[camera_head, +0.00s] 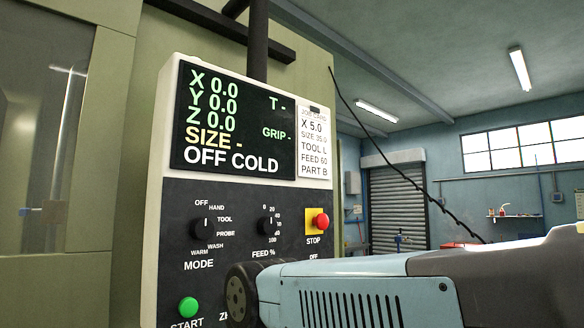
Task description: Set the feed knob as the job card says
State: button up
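The feed knob (267,227), labelled FEED %, is a small black dial on the dark control panel (180,236). Its scale runs from 0 at the upper left round the right side to 100 at the bottom. Its pointer is too small to read with certainty. The job card (313,142) is a white sheet clipped beside the screen. It reads X 5.0, SIZE 35.0, TOOL L, FEED 60, PART B. My arm fills the lower right, in front of the panel's lower part. My gripper's fingers do not show.
The mode knob (201,229) is left of the feed knob. A red stop button (320,221) on a yellow plate is to its right. A green start button (188,307) is at the lower left. The screen (232,120) reads OFF COLD. My arm hides the panel's lower right.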

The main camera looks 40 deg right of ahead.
aim_at(266, 225)
jog(key=u, duration=0.7)
jog(key=k, duration=2.05)
jog(key=z, duration=0.6)
jog(key=i, duration=1)
jog(key=u, duration=0.05)
